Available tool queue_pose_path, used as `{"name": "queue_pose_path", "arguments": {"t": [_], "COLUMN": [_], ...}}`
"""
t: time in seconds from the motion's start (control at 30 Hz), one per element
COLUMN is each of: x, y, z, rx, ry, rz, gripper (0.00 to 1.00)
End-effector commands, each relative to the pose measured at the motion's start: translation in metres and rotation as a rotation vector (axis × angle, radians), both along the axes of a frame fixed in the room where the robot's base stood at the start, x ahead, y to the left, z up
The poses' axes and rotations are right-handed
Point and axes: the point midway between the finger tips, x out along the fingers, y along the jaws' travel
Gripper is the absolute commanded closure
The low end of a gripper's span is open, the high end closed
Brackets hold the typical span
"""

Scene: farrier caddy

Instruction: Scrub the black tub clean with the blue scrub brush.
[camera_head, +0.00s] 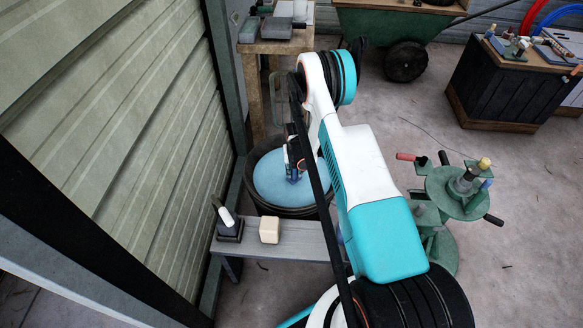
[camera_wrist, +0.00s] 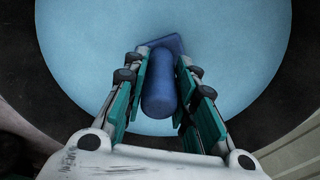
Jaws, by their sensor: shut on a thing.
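The black tub (camera_head: 254,201) stands on the floor near the corrugated wall, with a light blue surface filling its inside; its dark wall (camera_wrist: 51,62) rings that surface in the wrist view. My gripper (camera_head: 293,172) is inside the tub's rim, partly hidden by my arm. In the wrist view my gripper (camera_wrist: 162,85) is shut on the blue scrub brush (camera_wrist: 158,96), with a finger on each side of its rounded handle. The brush's flat blue head lies just past the fingertips, over the light blue surface. I cannot tell whether its bristles touch it.
A grey bench (camera_head: 290,233) in front of the tub holds a cream block (camera_head: 269,230) and a dark holder with a white item (camera_head: 228,223). A green stand (camera_head: 455,190) is at right. A wooden table (camera_head: 272,47) stands behind. Open floor lies at right.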

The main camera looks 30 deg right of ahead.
Motion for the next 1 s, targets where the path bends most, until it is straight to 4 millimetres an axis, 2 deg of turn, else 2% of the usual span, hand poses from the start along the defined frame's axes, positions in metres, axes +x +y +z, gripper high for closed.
{"name": "queue_pose_path", "arguments": {"t": [0.17, 0.53, 1.0], "x": [-0.008, -0.006, 0.021], "y": [-0.002, -0.001, 0.004], "z": [0.000, 0.000, -0.002], "rx": [0.000, 0.000, 0.000], "ry": [0.000, 0.000, -0.001], "rz": [0.000, 0.000, 0.001], "gripper": [1.00, 1.00, 1.00]}}
